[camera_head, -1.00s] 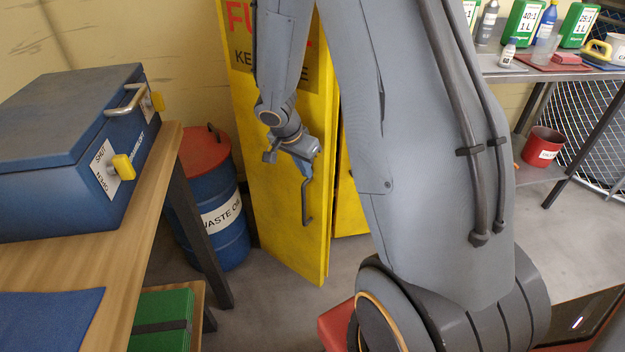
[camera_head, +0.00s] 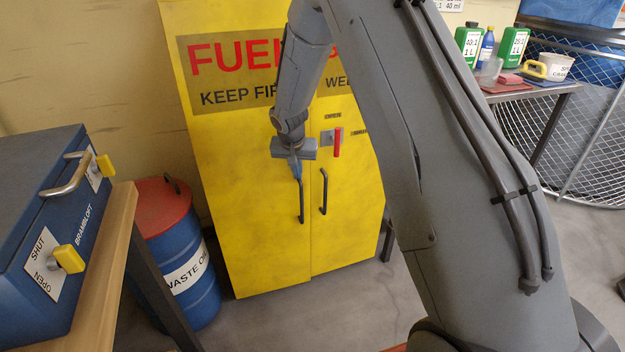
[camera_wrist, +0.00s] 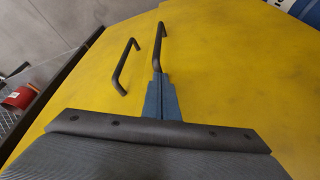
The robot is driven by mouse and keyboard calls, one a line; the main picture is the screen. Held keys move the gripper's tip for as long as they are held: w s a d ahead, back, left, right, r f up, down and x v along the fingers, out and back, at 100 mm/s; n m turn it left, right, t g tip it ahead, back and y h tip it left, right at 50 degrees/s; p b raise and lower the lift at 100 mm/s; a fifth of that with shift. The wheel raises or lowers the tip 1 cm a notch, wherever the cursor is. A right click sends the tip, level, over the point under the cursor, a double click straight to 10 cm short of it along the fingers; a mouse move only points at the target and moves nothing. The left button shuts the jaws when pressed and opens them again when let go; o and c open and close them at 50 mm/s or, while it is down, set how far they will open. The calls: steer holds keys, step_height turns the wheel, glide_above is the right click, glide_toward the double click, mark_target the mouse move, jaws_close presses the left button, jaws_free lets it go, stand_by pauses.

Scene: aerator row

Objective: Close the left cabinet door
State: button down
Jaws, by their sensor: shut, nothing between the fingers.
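The yellow fuel cabinet's left door (camera_head: 245,215) lies level with the right door (camera_head: 340,220), with only a thin seam between them in the head view. Its dark bar handle (camera_head: 301,200) hangs near the seam, beside the right door's handle (camera_head: 323,192). My gripper (camera_head: 297,174) is shut and empty, its fingertips at the upper end of the left handle. In the wrist view the blue fingers (camera_wrist: 157,78) point at that handle (camera_wrist: 161,48); I cannot tell whether they touch it or the door.
A red latch lever (camera_head: 337,142) is on the right door. A blue waste oil drum (camera_head: 190,275) with a red lid stands left of the cabinet. A blue box (camera_head: 50,235) sits on the wooden bench (camera_head: 100,270). Grey floor is free before the doors.

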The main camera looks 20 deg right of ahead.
steer(key=shift+w+d+r, duration=0.1)
steer(key=shift+w+d, duration=0.05)
steer(key=shift+w, duration=1.4)
steer(key=shift+d+r, duration=0.1)
steer(key=shift+d, duration=0.05)
steer(key=shift+d+r+p, duration=0.1)
steer(key=shift+r+p, duration=0.25)
steer(key=shift+r, duration=0.2)
steer(key=s+d+p+v, duration=0.1)
steer(key=p+v, duration=0.4)
steer(key=v, duration=0.4)
steer(key=s+r+n+g+y, duration=0.1)
steer(key=s+r+n+g, duration=0.1)
steer(key=s, duration=1.8)
steer(key=s+a+r+n+g, duration=0.1)
steer(key=s+r, duration=0.3)
steer(key=s, duration=1.7)
steer(key=shift+r+n+g+y, duration=0.2)
steer(key=shift+n+g+y, duration=0.2)
steer(key=shift+n, duration=0.5)
